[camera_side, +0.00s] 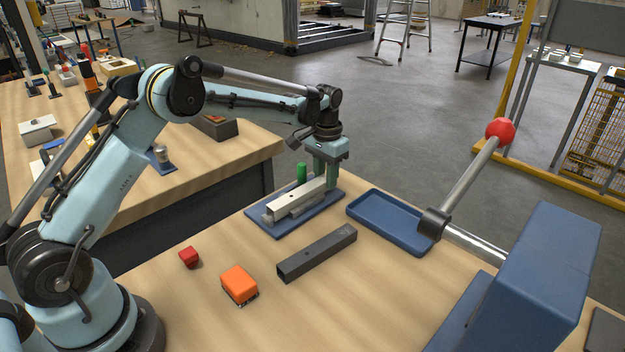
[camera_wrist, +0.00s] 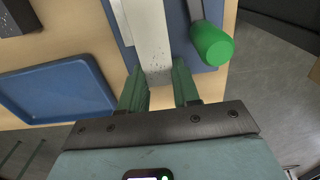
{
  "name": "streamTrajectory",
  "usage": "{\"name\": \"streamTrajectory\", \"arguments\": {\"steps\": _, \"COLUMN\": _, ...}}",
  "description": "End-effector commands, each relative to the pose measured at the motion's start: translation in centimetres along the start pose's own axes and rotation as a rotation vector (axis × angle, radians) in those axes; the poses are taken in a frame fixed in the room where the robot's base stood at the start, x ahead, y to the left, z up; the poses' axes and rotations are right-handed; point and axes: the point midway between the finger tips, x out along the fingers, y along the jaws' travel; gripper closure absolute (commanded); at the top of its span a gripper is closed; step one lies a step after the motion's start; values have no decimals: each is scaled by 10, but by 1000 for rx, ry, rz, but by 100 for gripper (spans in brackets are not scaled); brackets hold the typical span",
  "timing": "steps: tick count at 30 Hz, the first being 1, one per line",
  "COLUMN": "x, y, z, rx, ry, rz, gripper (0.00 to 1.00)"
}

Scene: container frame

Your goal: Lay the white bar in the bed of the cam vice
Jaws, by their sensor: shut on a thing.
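The white bar (camera_side: 292,200) lies lengthwise over the cam vice, whose blue base plate (camera_side: 257,227) sits on the wooden bench. My gripper (camera_side: 323,182) is shut on the bar's right-hand end. In the wrist view the white bar (camera_wrist: 152,35) runs away from my gripper (camera_wrist: 160,88), between a grey rail (camera_wrist: 121,20) on the left and the green cam handle (camera_wrist: 212,44) on the right. The handle (camera_side: 301,172) stands upright behind the bar in the side view. I cannot tell whether the bar touches the bed or hangs slightly above it.
An empty blue tray (camera_side: 385,216) lies right of the vice. A dark square tube (camera_side: 317,255), an orange block (camera_side: 239,284) and a red cube (camera_side: 189,257) lie in front. A big blue fixture with a red-knobbed lever (camera_side: 500,131) stands at right.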

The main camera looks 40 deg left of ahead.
Motion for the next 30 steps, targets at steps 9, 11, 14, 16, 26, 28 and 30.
{"name": "streamTrajectory", "arguments": {"steps": 9, "x": 4, "y": 0, "z": 0, "rx": 0, "ry": 0, "rz": 0, "gripper": 100}}
{"name": "streamTrajectory", "arguments": {"steps": 11, "x": 5, "y": 0, "z": 0, "rx": 0, "ry": 0, "rz": 0, "gripper": 100}}
{"name": "streamTrajectory", "arguments": {"steps": 14, "x": 6, "y": 0, "z": 0, "rx": 0, "ry": 0, "rz": 0, "gripper": 60}}
{"name": "streamTrajectory", "arguments": {"steps": 16, "x": 6, "y": 0, "z": 0, "rx": 0, "ry": 0, "rz": 0, "gripper": 49}}
{"name": "streamTrajectory", "arguments": {"steps": 26, "x": 6, "y": 0, "z": 0, "rx": 0, "ry": 0, "rz": 0, "gripper": 30}}
{"name": "streamTrajectory", "arguments": {"steps": 28, "x": 6, "y": 0, "z": 0, "rx": 0, "ry": 0, "rz": 0, "gripper": 19}}
{"name": "streamTrajectory", "arguments": {"steps": 30, "x": 6, "y": 0, "z": 0, "rx": 0, "ry": 0, "rz": 0, "gripper": 9}}
